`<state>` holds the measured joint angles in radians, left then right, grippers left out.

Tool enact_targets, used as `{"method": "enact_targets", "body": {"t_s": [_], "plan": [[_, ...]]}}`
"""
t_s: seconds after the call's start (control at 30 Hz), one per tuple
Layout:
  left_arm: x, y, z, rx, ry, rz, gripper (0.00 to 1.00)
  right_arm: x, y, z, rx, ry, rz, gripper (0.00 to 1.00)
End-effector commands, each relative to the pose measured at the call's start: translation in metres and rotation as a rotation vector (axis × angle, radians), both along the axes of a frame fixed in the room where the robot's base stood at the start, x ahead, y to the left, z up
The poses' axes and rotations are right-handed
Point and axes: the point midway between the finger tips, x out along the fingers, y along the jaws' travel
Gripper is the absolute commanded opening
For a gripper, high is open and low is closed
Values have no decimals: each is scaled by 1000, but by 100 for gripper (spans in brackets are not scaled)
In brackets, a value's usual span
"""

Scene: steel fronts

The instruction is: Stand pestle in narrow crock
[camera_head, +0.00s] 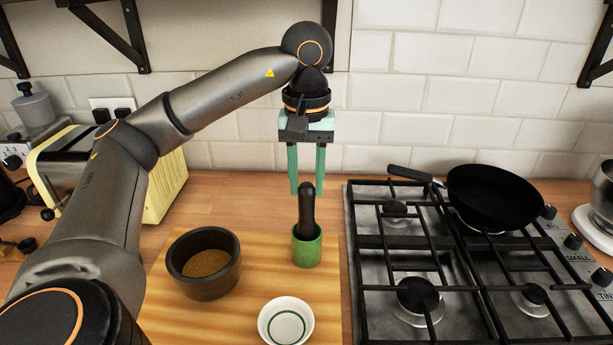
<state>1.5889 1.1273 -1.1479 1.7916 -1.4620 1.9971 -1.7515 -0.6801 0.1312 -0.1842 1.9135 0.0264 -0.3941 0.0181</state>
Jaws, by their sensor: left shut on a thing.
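The dark pestle (307,207) stands upright. Its lower end is inside the mouth of the narrow green crock (307,250), and the crock's wall hides the rest. The crock stands on the wooden board near the stove. My left gripper (307,188) points straight down above the crock and is shut on the pestle's upper end, with one green finger on either side. Whether the pestle touches the crock's floor cannot be seen. My right gripper is not in view.
A wide dark mortar (205,287) with brown contents and a white bowl (286,325) with a green ring stand on the board (255,262). A gas stove (360,262) with a black pan (492,197) is at right. A yellow toaster (168,187) is behind my left arm.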

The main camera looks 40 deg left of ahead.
Motion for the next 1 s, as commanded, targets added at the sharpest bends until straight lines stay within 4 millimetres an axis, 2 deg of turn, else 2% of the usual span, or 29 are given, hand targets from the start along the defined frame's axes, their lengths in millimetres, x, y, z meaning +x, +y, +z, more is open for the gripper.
{"method": "enact_targets", "body": {"t_s": [0.47,0.5,0.77,1.0], "plan": [[0,0,-4,0,-3,0,0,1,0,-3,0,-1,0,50],[0,0,-4,0,-3,0,42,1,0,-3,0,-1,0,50],[0,0,-4,0,-1,0,71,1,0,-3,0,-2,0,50],[0,0,-5,0,0,0,72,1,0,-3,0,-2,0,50]]}}
